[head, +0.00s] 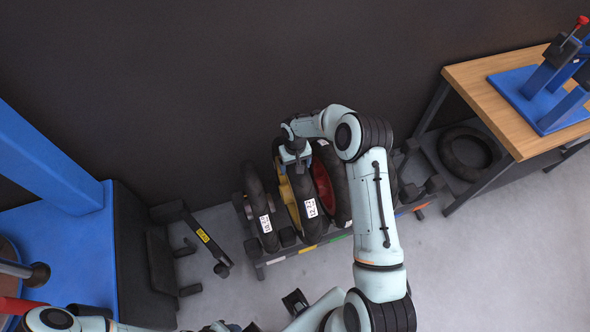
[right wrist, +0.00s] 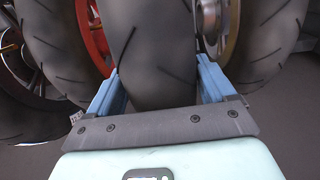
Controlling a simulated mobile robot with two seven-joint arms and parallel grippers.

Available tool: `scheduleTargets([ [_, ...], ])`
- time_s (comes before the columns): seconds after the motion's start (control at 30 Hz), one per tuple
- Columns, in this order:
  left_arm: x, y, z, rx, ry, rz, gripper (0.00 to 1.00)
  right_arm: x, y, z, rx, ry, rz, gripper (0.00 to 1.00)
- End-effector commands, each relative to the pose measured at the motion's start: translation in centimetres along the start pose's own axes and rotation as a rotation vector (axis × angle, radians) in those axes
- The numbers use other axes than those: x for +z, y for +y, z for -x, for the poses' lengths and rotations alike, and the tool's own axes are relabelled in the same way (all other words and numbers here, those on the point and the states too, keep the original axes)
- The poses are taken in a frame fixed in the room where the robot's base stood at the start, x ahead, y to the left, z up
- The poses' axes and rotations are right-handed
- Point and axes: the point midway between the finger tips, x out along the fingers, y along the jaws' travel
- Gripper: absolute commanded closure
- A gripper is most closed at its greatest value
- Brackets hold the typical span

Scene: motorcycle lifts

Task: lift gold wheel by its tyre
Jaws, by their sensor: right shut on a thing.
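The gold wheel (head: 288,200) stands upright in the floor rack, its gold rim partly showing beside its black tyre. My right gripper (head: 294,157) reaches down onto the top of this tyre from above. In the right wrist view the tyre (right wrist: 150,45) runs between the two blue fingers of my right gripper (right wrist: 160,85), which are shut on it from both sides. The lower part of the wheel is hidden by the rack and the tyre. No left gripper can be made out; only parts of my arms show along the bottom of the head view.
A red-rimmed wheel (head: 323,186) stands close on the right and a dark wheel (head: 259,205) close on the left, in the same rack (head: 285,256). A wooden bench (head: 520,130) is at right, with a loose tyre (head: 468,153) below. A blue lift (head: 75,255) is at left.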

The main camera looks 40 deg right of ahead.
Motion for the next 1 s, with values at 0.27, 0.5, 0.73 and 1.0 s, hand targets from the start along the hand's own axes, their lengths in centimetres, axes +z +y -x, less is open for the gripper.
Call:
scheduleTargets([
  [0.27, 0.0, 0.0, 0.0, 0.0, 0.0, 0.0, 0.57, -0.6, -0.1, 5.6, -0.001, 0.021, 0.0, 1.0],
  [0.5, -0.1, 0.1, 0.1, 0.0, 0.001, 0.0, 0.57, -0.5, -0.1, 11.0, -0.001, 0.021, 0.001, 1.0],
  [0.73, -0.1, 0.2, 0.4, 0.001, 0.002, -0.001, 0.57, -0.5, -0.1, 15.5, -0.002, 0.02, 0.0, 1.0],
  [1.0, -0.2, 0.3, 0.6, 0.001, 0.003, -0.001, 0.57, -0.4, -0.1, 18.8, -0.002, 0.018, 0.0, 1.0],
])
